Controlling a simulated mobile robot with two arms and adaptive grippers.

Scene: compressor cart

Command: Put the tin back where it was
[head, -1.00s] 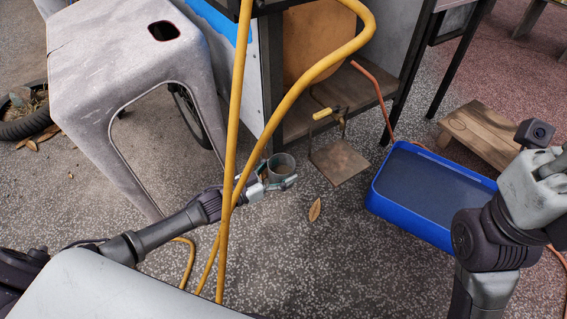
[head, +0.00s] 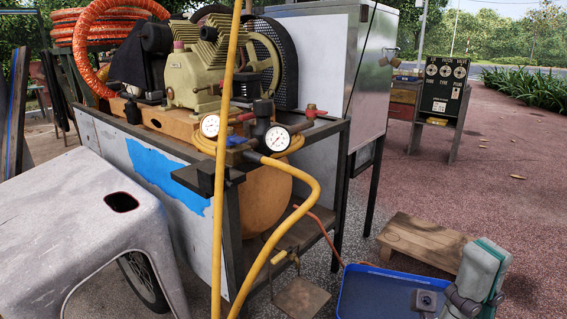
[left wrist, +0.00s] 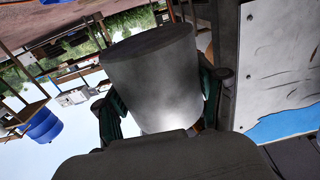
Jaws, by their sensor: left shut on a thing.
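The tin (left wrist: 150,62) is a plain grey metal cylinder filling the middle of the left wrist view. My left gripper (left wrist: 160,95) is shut on it, with a dark green finger on each side. That view looks upside down, with sky low in it. Neither the tin nor my left gripper shows in the head view now. My right gripper (head: 468,300) is at the bottom right of the head view, over the blue tray's right side. Its fingers are not clear enough to tell whether it is open.
The compressor cart (head: 165,170) stands in the middle, with gauges, a yellow hose (head: 307,185) and a lower shelf. A grey stool (head: 75,225) is at left. A blue tray (head: 350,285) and a wooden step (head: 420,240) are at right. Paving beyond is open.

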